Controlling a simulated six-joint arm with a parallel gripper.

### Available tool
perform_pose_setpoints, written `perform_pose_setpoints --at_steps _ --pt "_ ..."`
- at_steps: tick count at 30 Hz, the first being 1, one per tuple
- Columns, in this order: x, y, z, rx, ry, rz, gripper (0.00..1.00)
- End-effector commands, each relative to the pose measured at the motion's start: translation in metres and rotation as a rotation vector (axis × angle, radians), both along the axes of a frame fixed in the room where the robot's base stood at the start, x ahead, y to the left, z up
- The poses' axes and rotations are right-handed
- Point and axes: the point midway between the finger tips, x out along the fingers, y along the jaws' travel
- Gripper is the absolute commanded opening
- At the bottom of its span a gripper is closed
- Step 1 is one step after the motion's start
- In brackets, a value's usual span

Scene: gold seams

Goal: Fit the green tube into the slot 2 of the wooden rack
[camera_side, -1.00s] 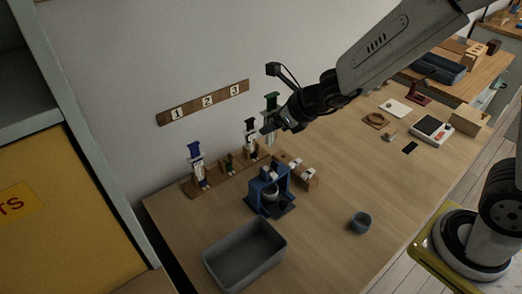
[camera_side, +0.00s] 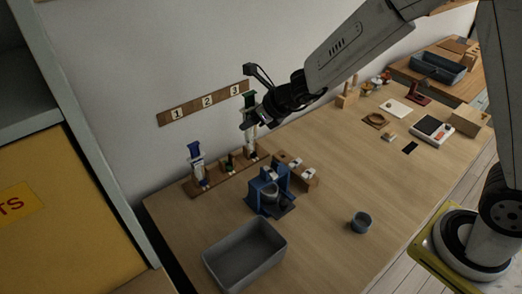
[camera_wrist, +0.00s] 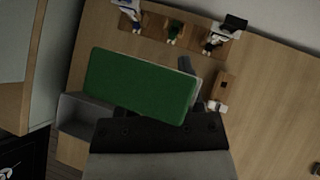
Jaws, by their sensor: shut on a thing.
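My gripper (camera_side: 250,120) is shut on the green tube and holds it up above the right end of the wooden rack. A blue-topped tube (camera_side: 195,155) stands in the left slot and a black-topped tube (camera_wrist: 233,23) in the right one. The held tube's lower end is hard to separate from the right tube.
A number board (camera_side: 204,102) reading 1, 2, 3 hangs on the wall behind. A blue device (camera_side: 268,190) and a wooden block with white pieces (camera_side: 298,170) stand in front of the rack. A grey bin (camera_side: 245,255) and small cup (camera_side: 361,222) are nearer.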

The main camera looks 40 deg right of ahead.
Motion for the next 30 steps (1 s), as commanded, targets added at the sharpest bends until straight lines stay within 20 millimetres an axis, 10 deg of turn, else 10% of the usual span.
perform_pose_setpoints --at_steps 15,30 --pt "0.083 0.015 -0.055 0.001 0.000 0.004 0.00" --pt "0.107 0.019 -0.077 0.000 -0.001 0.003 0.00"
